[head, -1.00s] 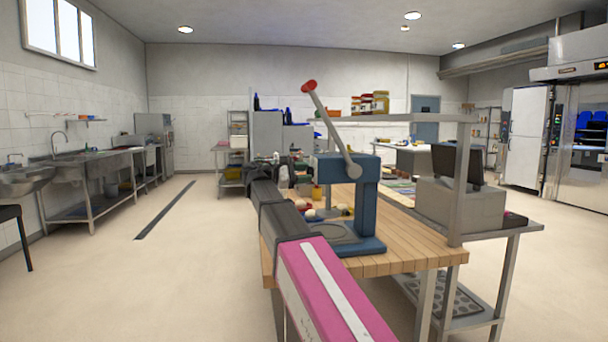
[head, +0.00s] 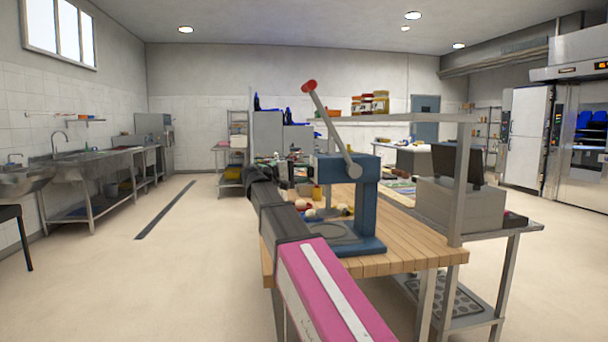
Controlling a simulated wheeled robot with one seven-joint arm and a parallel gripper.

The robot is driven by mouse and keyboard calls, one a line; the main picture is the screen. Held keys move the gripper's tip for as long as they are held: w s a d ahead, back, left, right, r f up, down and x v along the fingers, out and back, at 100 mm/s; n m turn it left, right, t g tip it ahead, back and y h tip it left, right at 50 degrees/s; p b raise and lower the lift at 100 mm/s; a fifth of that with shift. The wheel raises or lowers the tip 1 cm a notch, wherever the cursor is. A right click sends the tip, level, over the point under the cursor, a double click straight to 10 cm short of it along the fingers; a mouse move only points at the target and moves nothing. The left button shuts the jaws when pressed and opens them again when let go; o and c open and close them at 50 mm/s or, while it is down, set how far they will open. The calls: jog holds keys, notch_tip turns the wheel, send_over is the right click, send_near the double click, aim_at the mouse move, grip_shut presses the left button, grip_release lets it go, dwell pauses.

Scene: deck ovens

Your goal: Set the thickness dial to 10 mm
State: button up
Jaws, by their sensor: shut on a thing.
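A blue press with a long grey lever and a red knob (head: 336,125) stands on the wooden worktop. I cannot make out a thickness dial on the faces I see. My arm runs from the bottom middle up along the left side of the press, and its far end bends near the back left of the worktop. My gripper cannot be made out beyond that bend, so its hold on anything does not show.
The wooden worktop (head: 415,247) is bare at right of the press. Small pale and coloured items lie behind the press. A grey shelf post (head: 461,185) and a till-like box (head: 458,204) stand at right. The floor at left is open.

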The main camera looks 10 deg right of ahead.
jog(key=shift+m, duration=1.7)
jog(key=o, duration=0.9)
jog(key=shift+o, duration=0.2)
jog(key=shift+a, duration=0.1)
jog(key=a, duration=1)
jog(key=shift+s+a+f, duration=0.15)
jog(key=shift+a+f, duration=0.15)
jog(key=shift+f, duration=0.05)
